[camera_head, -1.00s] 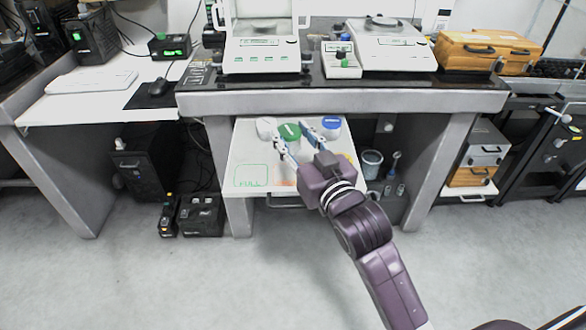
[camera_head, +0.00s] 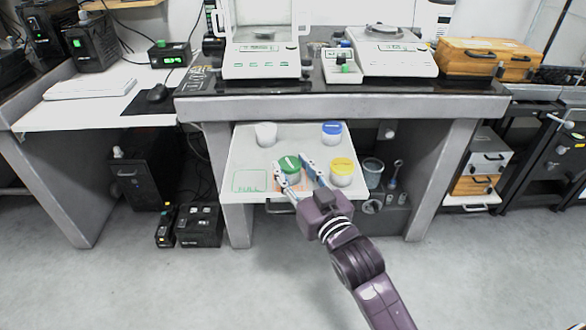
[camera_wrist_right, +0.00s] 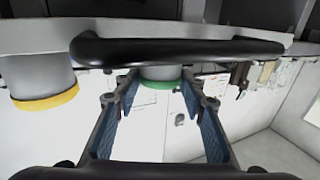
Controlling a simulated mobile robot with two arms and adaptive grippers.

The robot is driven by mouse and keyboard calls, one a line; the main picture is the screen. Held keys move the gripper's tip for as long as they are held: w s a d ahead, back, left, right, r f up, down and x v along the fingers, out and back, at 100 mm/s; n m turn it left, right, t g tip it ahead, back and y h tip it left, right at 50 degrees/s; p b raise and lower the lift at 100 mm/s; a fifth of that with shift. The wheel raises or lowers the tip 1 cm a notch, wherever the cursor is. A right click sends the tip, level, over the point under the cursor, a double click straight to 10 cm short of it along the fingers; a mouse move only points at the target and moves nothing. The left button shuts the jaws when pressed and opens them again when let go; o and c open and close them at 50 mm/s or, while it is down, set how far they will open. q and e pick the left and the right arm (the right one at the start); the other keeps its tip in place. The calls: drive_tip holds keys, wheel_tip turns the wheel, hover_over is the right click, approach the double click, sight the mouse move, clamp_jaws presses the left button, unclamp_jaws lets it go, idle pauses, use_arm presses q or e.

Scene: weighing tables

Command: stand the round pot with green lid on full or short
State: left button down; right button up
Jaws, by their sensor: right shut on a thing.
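The round pot with green lid (camera_head: 289,163) is over the front middle of the pulled-out white drawer (camera_head: 238,165), beside the green-outlined FULL mark (camera_head: 249,181). An orange mark (camera_head: 290,186) shows partly beneath my right gripper. My right gripper (camera_head: 296,168) is shut on this pot, with a blue-padded finger on either side. The green lid's rim (camera_wrist_right: 160,84) shows between the fingers in the right wrist view. I cannot tell if the pot touches the drawer floor. My left gripper is not in view.
A yellow-lidded pot (camera_head: 342,168) is close on the right of my right gripper. A white pot (camera_head: 265,134) and a blue-lidded pot (camera_head: 331,130) stand at the drawer's back. The table edge (camera_head: 340,104) overhangs behind. A black handle (camera_wrist_right: 180,48) crosses the wrist view.

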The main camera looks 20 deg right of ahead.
drive_tip(key=o, duration=1.3)
drive_tip(key=shift+f, duration=0.15)
drive_tip(key=shift+s, duration=0.1)
drive_tip(key=s+d+p, duration=0.1)
drive_tip(key=s, duration=1.1)
drive_tip(key=s+d+f+g+h, duration=0.1)
drive_tip(key=s+f+g, duration=0.25)
drive_tip(key=f, duration=0.35)
drive_tip(key=s+d+f+g, duration=0.15)
drive_tip(key=f+g, duration=0.25)
drive_tip(key=f, duration=0.4)
drive_tip(key=s+f+g, duration=0.2)
drive_tip(key=s+f, duration=0.1)
drive_tip(key=s, duration=0.1)
drive_tip(key=s+f+g, duration=0.2)
drive_tip(key=s, duration=0.3)
drive_tip(key=s+f+g, duration=0.3)
drive_tip(key=s, duration=0.2)
drive_tip(key=shift+a+f+n+h, duration=0.3)
drive_tip(key=shift+a+f+n, duration=0.05)
drive_tip(key=shift+a+n, duration=0.05)
drive_tip(key=shift+w, duration=0.1)
